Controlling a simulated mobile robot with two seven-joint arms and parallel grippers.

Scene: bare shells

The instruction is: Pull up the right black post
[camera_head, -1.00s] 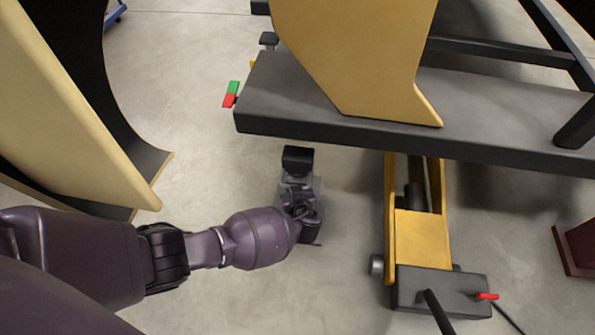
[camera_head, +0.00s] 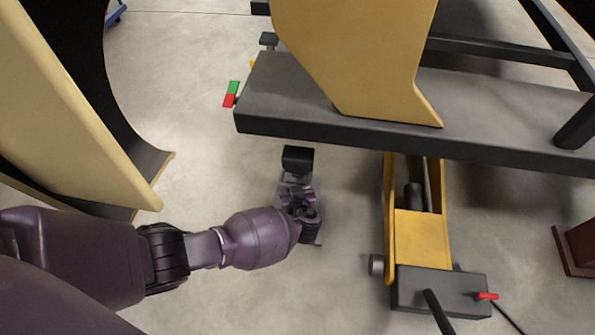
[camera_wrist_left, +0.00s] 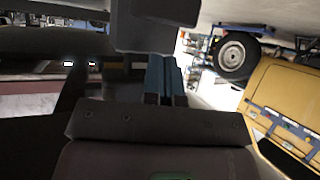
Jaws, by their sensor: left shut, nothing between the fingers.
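My left gripper (camera_head: 297,180) is over the floor, left of the yellow jack-like frame and in front of the dark grey beam. Its blue-padded fingers (camera_wrist_left: 165,78) are together with nothing between them. A black block (camera_head: 297,159) shows just past the fingertips; I cannot tell whether it is a post or part of my gripper. A dark block also fills the top of the left wrist view (camera_wrist_left: 155,22). A smaller black-topped piece (camera_head: 268,39) stands behind the beam's left end. A short black cylinder (camera_head: 413,196) stands inside the yellow frame. Which is the right post is unclear. My right gripper is out of view.
The dark grey beam (camera_head: 300,115) carries a tan panel (camera_head: 355,50). The yellow frame (camera_head: 422,240) ends in a grey box with a red lever (camera_head: 486,296). A curved tan shell (camera_head: 80,110) stands left. A red and green tab (camera_head: 231,94) juts from the beam's left end.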

